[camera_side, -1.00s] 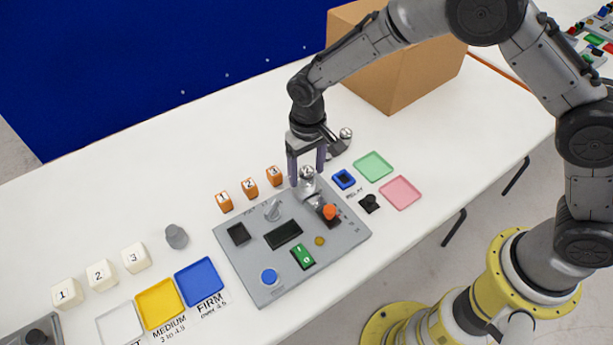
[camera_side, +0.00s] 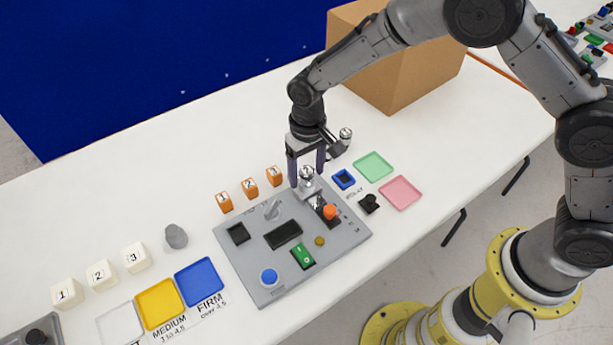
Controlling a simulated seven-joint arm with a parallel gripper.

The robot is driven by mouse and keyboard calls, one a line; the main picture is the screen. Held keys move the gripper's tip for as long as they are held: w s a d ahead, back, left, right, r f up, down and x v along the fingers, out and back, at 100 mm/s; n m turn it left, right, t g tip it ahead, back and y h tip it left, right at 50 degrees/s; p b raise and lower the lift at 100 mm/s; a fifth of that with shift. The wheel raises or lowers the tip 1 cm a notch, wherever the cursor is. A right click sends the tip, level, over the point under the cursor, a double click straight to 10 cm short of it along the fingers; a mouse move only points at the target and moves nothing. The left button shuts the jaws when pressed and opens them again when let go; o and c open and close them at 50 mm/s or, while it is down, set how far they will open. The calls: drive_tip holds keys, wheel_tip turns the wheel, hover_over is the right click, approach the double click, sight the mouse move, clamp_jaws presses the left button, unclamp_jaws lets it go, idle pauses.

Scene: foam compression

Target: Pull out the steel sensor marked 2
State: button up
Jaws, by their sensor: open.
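A steel sensor with a round shiny top (camera_side: 307,172) stands upright at the far right corner of the grey panel (camera_side: 345,242). A dark mark shows on its top, but it is too small to read. My gripper (camera_side: 307,179) points straight down over it and is open, with one finger on each side of the sensor's top. I cannot tell whether the fingers touch it. A second steel sensor (camera_side: 346,133) stands on the table behind and right of my gripper; its mark is not readable.
The panel carries an orange knob (camera_side: 330,212), a green switch (camera_side: 303,256) and a blue button (camera_side: 269,276). Orange numbered blocks (camera_side: 249,187) stand just behind it. A blue socket (camera_side: 343,179), green tray (camera_side: 374,166) and pink tray (camera_side: 400,192) lie right. A cardboard box (camera_side: 400,75) stands behind.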

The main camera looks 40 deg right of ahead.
sight(307, 170)
clamp_jaws()
idle(0.3)
drive_tip(key=shift+r, duration=0.2)
drive_tip(key=shift+r, duration=2.8)
